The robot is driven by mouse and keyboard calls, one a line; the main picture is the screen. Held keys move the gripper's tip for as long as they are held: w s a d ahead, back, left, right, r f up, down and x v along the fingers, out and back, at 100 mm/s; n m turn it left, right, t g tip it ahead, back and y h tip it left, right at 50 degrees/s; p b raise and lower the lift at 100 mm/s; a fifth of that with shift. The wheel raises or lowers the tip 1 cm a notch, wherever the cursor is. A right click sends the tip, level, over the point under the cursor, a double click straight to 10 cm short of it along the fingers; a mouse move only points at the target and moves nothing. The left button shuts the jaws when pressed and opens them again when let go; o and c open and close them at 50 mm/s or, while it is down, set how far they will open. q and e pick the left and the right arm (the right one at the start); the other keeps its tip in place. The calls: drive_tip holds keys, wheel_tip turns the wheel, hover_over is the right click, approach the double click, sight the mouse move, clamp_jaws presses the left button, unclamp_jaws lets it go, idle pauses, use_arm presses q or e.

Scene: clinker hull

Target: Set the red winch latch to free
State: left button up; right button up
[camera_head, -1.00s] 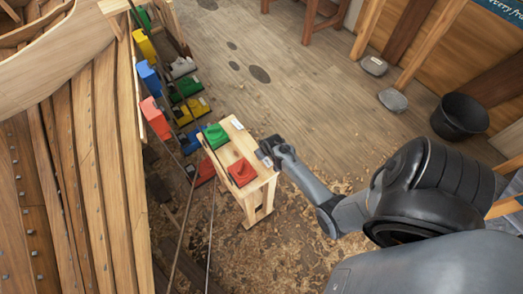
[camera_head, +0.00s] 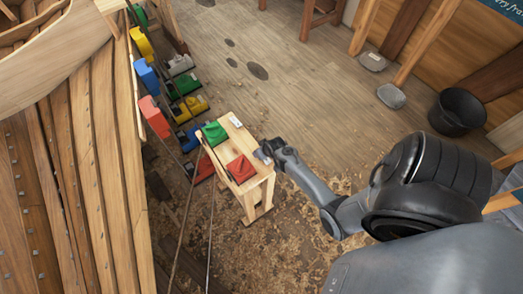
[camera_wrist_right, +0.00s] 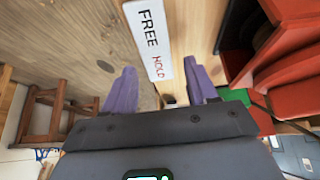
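The red latch (camera_head: 240,168) sits on top of a small wooden bench (camera_head: 258,187), near its front end. In the right wrist view, large red parts (camera_wrist_right: 290,75) lie to the right, partly cut off. A white label (camera_wrist_right: 151,38) reading FREE and HOLD shows between and beyond my fingers. My right gripper (camera_head: 264,151) is at the bench's right edge beside the red latch. In the wrist view its two purple fingers (camera_wrist_right: 160,72) stand apart with nothing held between them. Contact with the latch cannot be told. My left gripper is not in view.
A green latch (camera_head: 215,133) sits farther back on the bench. Coloured winch blocks (camera_head: 148,76) line the hull (camera_head: 75,160) at left. Ropes run down past the bench's left. A black bucket (camera_head: 458,112) stands at right.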

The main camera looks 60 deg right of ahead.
sight(268, 162)
drive_tip(key=shift+s+a+r, duration=0.1)
drive_tip(key=shift+s+r, duration=0.15)
drive_tip(key=shift+r, duration=0.2)
drive_tip(key=p+v, duration=0.1)
drive_tip(key=v, duration=0.8)
drive_tip(key=shift+r, duration=0.3)
drive_tip(key=shift+s+a, duration=0.15)
